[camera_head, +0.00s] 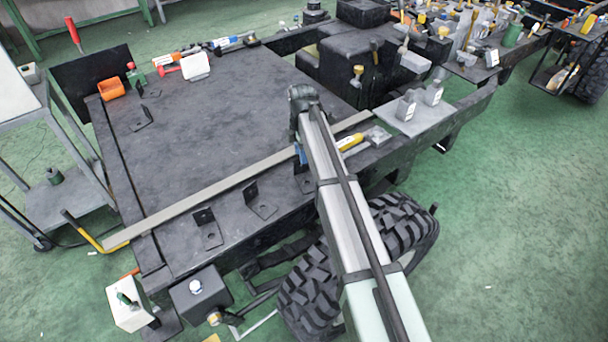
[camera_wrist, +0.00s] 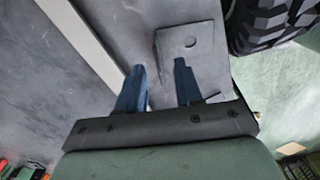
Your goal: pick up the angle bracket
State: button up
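Several dark angle brackets lie on the flat chassis deck in the head view: one at the near edge (camera_head: 208,230), one to its right (camera_head: 260,200), one partly behind my arm (camera_head: 304,182), and one farther back (camera_head: 142,118). My gripper (camera_head: 301,156) is low over the deck beside the partly hidden bracket; only a bit of a blue finger shows there. In the wrist view my gripper (camera_wrist: 160,70) is open, its two blue fingers apart. A grey bracket (camera_wrist: 190,42) with a hole lies just beyond the fingertips, its bent edge between them. I cannot tell whether they touch.
A long pale bar (camera_head: 200,198) crosses the deck, also seen in the wrist view (camera_wrist: 85,40). A yellow-handled tool (camera_head: 350,142) lies right of my gripper. A large tyre (camera_head: 310,295) stands below the deck edge. The deck's middle is clear.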

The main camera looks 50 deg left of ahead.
aim_at(302, 173)
jog(key=shift+a+f, duration=0.1)
jog(key=shift+f, duration=2.5)
jog(key=shift+c, duration=0.4)
grip_shut()
